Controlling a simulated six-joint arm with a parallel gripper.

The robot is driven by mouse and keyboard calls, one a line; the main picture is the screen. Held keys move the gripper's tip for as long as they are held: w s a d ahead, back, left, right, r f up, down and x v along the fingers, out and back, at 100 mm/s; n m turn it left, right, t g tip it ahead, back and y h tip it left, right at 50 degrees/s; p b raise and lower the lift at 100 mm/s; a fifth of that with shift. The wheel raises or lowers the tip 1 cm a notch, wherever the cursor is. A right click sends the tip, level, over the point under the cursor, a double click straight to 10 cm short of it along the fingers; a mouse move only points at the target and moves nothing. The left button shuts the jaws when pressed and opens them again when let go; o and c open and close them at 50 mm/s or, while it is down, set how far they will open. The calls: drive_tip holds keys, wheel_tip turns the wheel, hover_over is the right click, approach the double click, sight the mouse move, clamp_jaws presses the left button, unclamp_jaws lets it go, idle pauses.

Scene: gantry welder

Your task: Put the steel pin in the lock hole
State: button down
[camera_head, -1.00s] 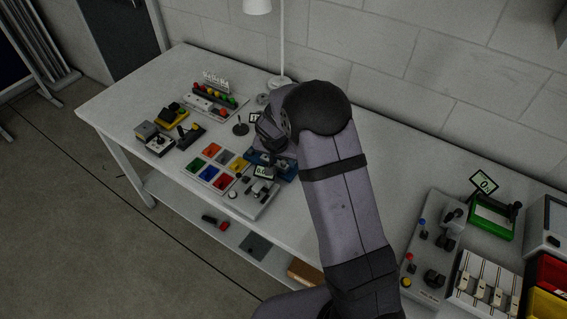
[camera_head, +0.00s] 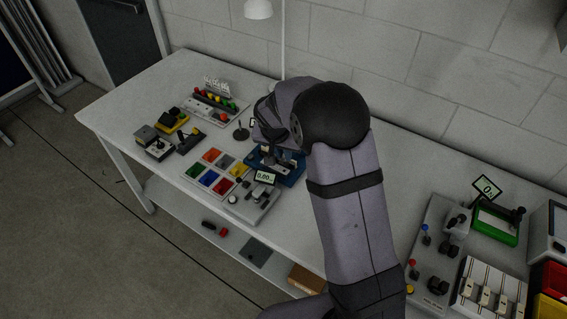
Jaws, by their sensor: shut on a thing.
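My gripper (camera_head: 268,150) is at the far end of my arm, low over a blue fixture (camera_head: 289,172) in the middle of the table. The wrist covers most of it, and only a small part of the jaws shows. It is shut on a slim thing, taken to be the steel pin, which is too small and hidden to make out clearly. The lock hole cannot be told apart; the blue fixture is partly covered by my wrist. Whether the pin touches the fixture cannot be seen.
In front of the fixture are a grey panel with a small display (camera_head: 265,177) and a tray of coloured squares (camera_head: 211,171). Joysticks (camera_head: 160,148) and a rack of coloured knobs (camera_head: 214,101) stand left. A green-framed device (camera_head: 494,224) is at right.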

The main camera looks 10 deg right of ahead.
sight(284, 157)
wheel_tip(284, 157, up, 4)
drive_tip(key=shift+r+b, duration=0.25)
drive_tip(key=shift+b, duration=0.2)
drive_tip(key=w+a+f+p, duration=0.2)
drive_tip(key=w+a+p, duration=0.2)
drive_tip(key=w+a, duration=0.1)
drive_tip(key=shift+f, duration=0.2)
drive_tip(key=shift+f, duration=0.25)
drive_tip(key=shift+f+b, duration=0.85)
drive_tip(key=shift+f, duration=0.75)
drive_tip(key=shift+f+b, duration=0.65)
drive_tip(key=shift+f+b, duration=1.25)
drive_tip(key=shift+b, duration=0.55)
idle(1.1)
